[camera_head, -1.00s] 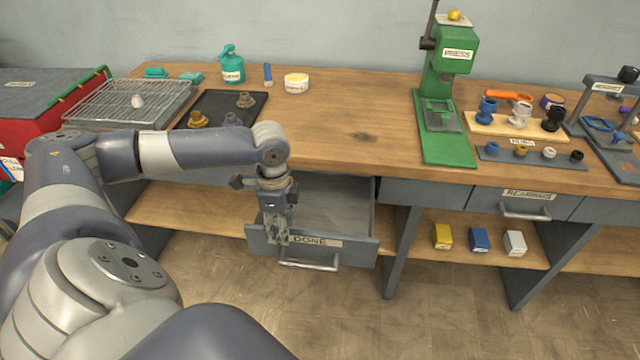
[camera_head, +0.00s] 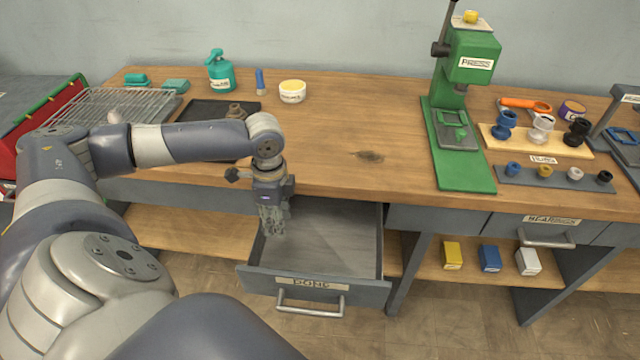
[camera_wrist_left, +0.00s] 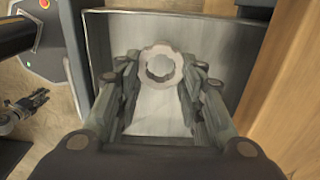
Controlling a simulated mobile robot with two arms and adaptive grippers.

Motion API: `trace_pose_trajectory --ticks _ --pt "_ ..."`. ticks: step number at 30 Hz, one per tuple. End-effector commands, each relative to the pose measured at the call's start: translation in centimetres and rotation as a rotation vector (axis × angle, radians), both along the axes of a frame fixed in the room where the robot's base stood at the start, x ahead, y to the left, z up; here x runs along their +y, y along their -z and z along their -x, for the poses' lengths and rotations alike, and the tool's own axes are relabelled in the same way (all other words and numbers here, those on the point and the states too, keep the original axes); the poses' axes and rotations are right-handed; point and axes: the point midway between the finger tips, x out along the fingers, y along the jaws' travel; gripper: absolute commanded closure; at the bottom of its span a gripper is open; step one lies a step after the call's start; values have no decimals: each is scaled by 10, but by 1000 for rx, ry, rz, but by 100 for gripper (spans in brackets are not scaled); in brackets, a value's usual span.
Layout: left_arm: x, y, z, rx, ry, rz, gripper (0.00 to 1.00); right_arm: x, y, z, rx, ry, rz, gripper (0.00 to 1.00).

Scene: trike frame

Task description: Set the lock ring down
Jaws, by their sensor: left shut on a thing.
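The lock ring (camera_wrist_left: 160,65) is a pale grey ring with a notched rim in the left wrist view. My left gripper (camera_wrist_left: 160,82) is shut on it, with a finger on each side. In the head view my left gripper (camera_head: 272,222) points down over the left part of the open drawer labelled DONE (camera_head: 312,284). The ring is hard to make out there. The drawer's bare floor (camera_head: 335,240) shows beside the gripper. In the left wrist view a small dark gripper (camera_wrist_left: 37,100), seemingly my right one, shows at the left edge; its jaws are too small to read.
The wooden bench (camera_head: 350,130) lies above and behind the drawer. A black tray (camera_head: 205,108) sits behind my left forearm. A green press (camera_head: 465,110) and hub racks stand to the right. The drawer's front and side walls surround the gripper.

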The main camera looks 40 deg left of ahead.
Motion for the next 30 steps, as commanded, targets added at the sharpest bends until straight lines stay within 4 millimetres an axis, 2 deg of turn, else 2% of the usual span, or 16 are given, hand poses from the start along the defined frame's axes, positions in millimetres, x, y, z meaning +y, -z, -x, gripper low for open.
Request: trace_pose_trajectory --ticks 1,8,18,25,30 --pt "-1 8 0 1 1 1 90 0 8 0 0 1 0 67" --pt "0 28 0 0 0 0 90 1 26 1 1 2 -1 67" --pt "0 66 0 -1 0 -1 90 -7 62 9 14 1 9 67" --pt "-6 71 -8 -2 0 3 90 -5 65 2 4 1 7 67" --pt "-23 73 -34 -4 1 6 90 -2 62 1 2 1 2 67"
